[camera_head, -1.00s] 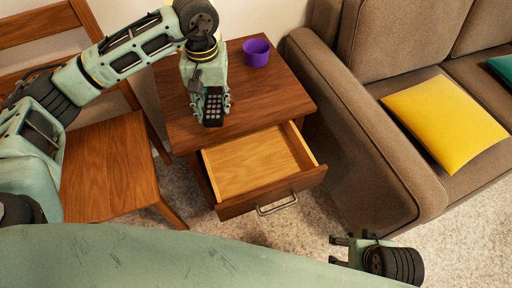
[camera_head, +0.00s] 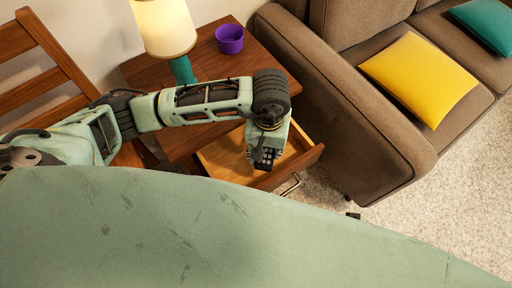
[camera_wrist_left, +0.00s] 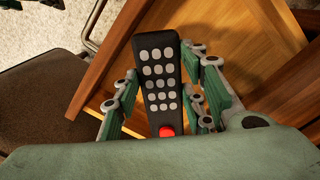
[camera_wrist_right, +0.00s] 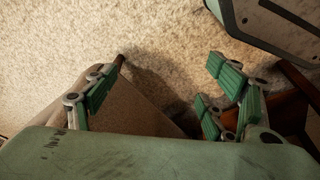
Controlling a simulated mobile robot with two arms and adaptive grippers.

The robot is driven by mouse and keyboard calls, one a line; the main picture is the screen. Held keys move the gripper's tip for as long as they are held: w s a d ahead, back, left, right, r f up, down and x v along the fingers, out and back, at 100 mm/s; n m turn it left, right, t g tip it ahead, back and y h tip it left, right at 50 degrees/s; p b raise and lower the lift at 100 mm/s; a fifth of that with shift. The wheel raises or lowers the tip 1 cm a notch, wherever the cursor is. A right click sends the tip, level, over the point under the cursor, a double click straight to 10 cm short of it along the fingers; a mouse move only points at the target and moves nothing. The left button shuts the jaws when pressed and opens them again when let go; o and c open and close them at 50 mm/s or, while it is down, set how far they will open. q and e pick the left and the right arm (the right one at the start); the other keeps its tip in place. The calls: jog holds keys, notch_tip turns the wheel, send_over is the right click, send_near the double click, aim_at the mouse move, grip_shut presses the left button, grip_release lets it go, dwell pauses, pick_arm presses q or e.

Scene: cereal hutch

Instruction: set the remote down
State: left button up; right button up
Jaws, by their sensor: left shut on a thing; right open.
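The black remote (camera_wrist_left: 158,85), with pale round buttons and one red button, is held between the fingers of my left gripper (camera_wrist_left: 162,105). In the head view the remote (camera_head: 264,158) shows at the tip of my left gripper (camera_head: 266,150), above the open drawer (camera_head: 222,157). The drawer's wooden inside also shows behind the remote in the left wrist view (camera_wrist_left: 225,50). I cannot tell how high the remote is above it. My right gripper (camera_wrist_right: 160,98) is open and empty over the carpet in its wrist view; a small dark tip shows in the head view.
The wooden side table (camera_head: 262,66) carries a purple cup (camera_head: 229,39) and a lamp (camera_head: 165,27) with a teal base. A brown sofa (camera_head: 350,115) with yellow (camera_head: 420,80) and teal cushions stands at right. A wooden chair (camera_head: 35,70) stands at left.

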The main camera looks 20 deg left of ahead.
pick_arm(q)
notch_tip(320, 180, down, 7)
jog(key=shift+r+b, duration=0.1)
jog(key=shift+b, duration=0.3)
jog(key=shift+w, duration=0.1)
jog(key=w+a, duration=0.2)
jog(key=a, duration=0.1)
jog(key=shift+w+a, duration=0.15)
jog(key=shift+w, duration=0.05)
jog(key=shift+s+f, duration=0.1)
jog(key=shift+f, duration=0.55)
pick_arm(e)
jog(key=r, duration=0.4)
jog(key=shift+w+r, duration=0.15)
jog(key=shift+w, duration=0.25)
pick_arm(q)
jog(key=shift+f, duration=0.1)
